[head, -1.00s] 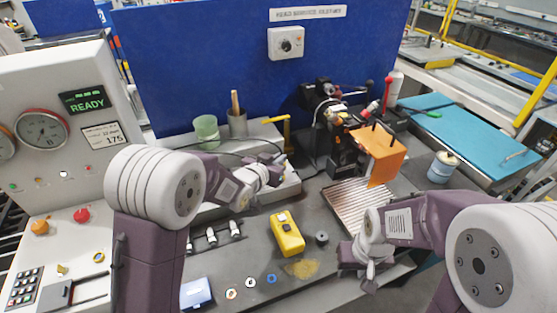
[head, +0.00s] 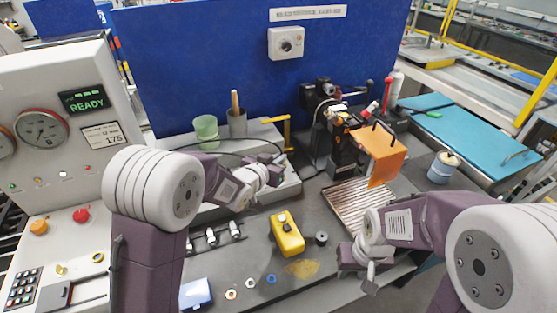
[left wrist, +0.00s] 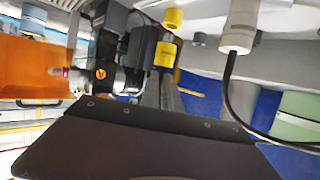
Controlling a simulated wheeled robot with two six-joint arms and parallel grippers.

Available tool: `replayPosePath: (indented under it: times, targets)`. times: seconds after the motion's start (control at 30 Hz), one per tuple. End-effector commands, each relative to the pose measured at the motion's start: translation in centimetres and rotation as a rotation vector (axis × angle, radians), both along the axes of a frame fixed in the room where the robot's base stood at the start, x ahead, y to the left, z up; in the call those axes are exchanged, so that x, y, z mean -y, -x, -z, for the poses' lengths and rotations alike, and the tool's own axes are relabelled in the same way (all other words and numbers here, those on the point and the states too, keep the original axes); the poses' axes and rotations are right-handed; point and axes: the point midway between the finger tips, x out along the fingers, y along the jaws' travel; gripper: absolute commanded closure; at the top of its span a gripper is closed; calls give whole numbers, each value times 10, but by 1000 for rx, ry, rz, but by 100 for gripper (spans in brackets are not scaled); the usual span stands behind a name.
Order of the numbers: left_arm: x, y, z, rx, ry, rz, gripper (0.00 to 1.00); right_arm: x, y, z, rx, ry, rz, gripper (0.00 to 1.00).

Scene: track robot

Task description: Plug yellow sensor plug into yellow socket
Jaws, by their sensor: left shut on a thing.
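My left gripper (head: 277,172) is over the grey ledge at the foot of the blue panel, its fingers small and partly hidden by the wrist. In the left wrist view a yellow labelled cylinder, which looks like the sensor plug (left wrist: 164,55), is in line with the gripper. The jaws are shut on it, though the contact is not clear. A smaller yellow round part (left wrist: 173,18), perhaps the yellow socket, lies just beyond, apart from it in the picture. My right gripper (head: 356,262) is low at the table's front right; its fingertips are too unclear to judge.
A grey connector (left wrist: 240,25) with a black cable is beside the yellow parts. A green cup (head: 206,129) and yellow bracket (head: 288,135) stand behind the left gripper. A yellow box (head: 287,236) lies mid-table; a machine with an orange plate (head: 380,155) is at right.

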Motion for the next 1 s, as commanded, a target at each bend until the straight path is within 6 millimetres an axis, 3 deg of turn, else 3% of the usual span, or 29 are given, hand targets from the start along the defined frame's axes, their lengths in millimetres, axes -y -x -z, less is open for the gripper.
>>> replayPosePath:
  times: [1.0]
  targets:
    - [0, 0, 20, 0, 0, 0, 100, 0, 0, 18, 0, 0, 0, 64]
